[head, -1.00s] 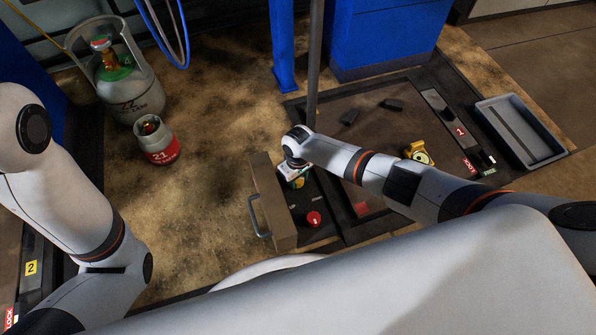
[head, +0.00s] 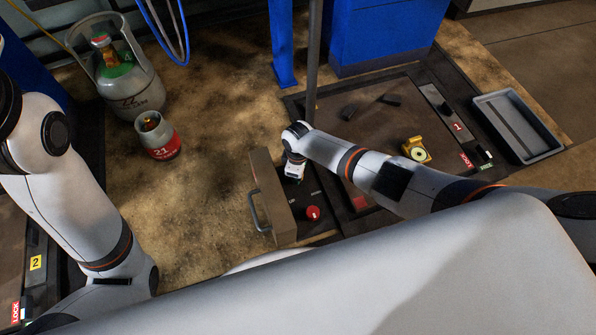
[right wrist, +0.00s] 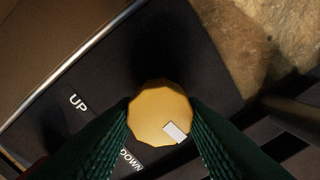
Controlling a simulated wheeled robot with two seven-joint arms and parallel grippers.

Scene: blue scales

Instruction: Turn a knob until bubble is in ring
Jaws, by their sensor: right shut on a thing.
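The yellow faceted knob (right wrist: 158,105) has a white mark near its edge and sits on a dark panel lettered UP and DOWN. My right gripper (right wrist: 160,118) is shut on the knob, one green ribbed finger on each side. In the head view my right gripper (head: 293,178) points down at the box at the scale's near left corner and hides the knob there. The yellow bubble level (head: 416,150), with a round pale vial, sits on the scale platform; bubble and ring are too small to tell. My left arm shows at the left, its gripper out of view.
A red knob (head: 313,213) is on the box near my right gripper. A grey handle (head: 257,210) is on the box's left side. A grey tray (head: 517,127) lies right of the platform. Gas cylinders (head: 158,138) stand at the left on open floor. A post rises behind the box.

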